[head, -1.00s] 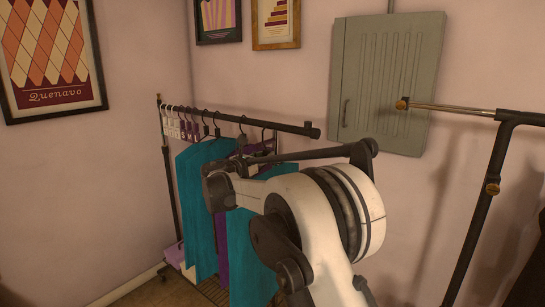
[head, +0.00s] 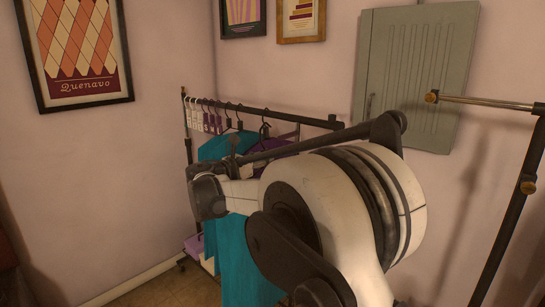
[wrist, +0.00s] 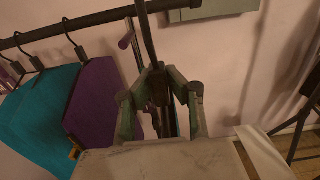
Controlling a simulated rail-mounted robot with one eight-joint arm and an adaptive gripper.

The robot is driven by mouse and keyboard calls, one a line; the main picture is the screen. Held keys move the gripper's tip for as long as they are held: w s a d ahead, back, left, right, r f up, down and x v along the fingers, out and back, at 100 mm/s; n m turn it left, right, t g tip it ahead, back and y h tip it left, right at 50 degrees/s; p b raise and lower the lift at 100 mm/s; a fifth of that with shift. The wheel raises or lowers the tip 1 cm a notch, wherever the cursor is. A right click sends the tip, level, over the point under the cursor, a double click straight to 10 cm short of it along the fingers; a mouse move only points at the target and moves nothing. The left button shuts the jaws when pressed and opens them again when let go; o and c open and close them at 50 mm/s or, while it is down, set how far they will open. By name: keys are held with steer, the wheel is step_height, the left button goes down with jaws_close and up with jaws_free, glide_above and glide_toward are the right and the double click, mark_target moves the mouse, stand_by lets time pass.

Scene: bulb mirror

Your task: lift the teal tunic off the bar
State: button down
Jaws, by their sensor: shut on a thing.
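My gripper (wrist: 160,80) is shut on a dark thin upright piece that looks like a hanger stem (wrist: 148,35), which passes in front of the bar (wrist: 85,22) in the wrist view. In the head view a long teal cloth (head: 238,262) hangs below my arm. It looks like the front teal tunic, but my arm hides its top and its link to the gripper. Another teal garment (head: 222,145) hangs on the bar (head: 270,113), also seen in the wrist view (wrist: 40,110). A purple garment (wrist: 95,100) hangs between it and my gripper.
Size-marked dividers (head: 200,118) sit at the bar's far left end. A grey wall cabinet (head: 415,75) is behind on the right. A second rack (head: 510,190) with a brass rod stands at the right. The floor at the lower left is clear.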

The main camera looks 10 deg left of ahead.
steer(key=b+v, duration=0.2)
steer(key=v, duration=2.8)
steer(key=shift+b, duration=0.3)
